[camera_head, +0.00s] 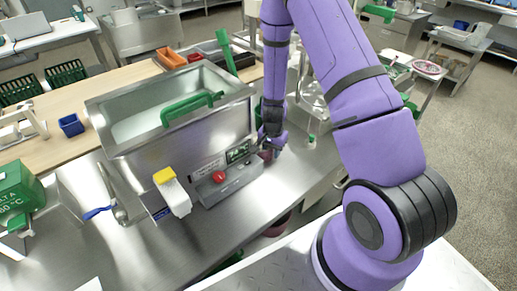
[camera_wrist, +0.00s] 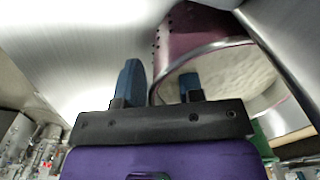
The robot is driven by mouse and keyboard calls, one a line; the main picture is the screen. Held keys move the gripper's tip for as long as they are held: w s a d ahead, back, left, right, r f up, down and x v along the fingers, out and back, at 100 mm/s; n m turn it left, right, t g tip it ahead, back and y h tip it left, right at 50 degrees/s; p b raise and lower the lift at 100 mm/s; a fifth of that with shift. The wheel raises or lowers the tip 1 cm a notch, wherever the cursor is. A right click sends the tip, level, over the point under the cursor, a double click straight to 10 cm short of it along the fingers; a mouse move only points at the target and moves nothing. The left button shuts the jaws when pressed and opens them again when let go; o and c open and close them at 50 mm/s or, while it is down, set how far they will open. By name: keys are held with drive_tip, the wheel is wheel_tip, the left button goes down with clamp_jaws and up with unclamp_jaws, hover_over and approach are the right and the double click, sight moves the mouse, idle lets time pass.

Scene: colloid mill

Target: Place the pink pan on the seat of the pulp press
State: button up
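The pink pan (camera_wrist: 187,38) has a perforated wall, a pale metal rim and a whitish inside in the wrist view. In the head view only a small dark pink part of it (camera_head: 266,154) shows beside my gripper (camera_head: 272,143), at the right end of the steel machine. In the wrist view my gripper (camera_wrist: 160,86) has its two blue fingers apart. The left finger is outside the pan's rim and the right one overlaps its inside. No clear contact shows. I cannot pick out the pulp press or its seat with certainty.
A large steel tank (camera_head: 180,110) with a green handle (camera_head: 190,106) fills the steel counter beside my gripper. A yellow-topped dispenser (camera_head: 172,190) and a red knob (camera_head: 219,177) are at its front. A green box (camera_head: 18,195) stands at left. The front counter is mostly bare.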

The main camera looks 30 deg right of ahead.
drive_tip(key=shift+f, duration=0.45)
clamp_jaws()
drive_tip(key=shift+d+r, duration=0.1)
drive_tip(key=shift+r, duration=0.6)
drive_tip(key=d, duration=0.2)
drive_tip(key=w+d, duration=0.1)
drive_tip(key=d, duration=0.5)
drive_tip(key=shift+w+f, duration=0.1)
drive_tip(key=shift+w, duration=0.2)
wheel_tip(320, 180, up, 14)
drive_tip(key=shift+a, duration=0.15)
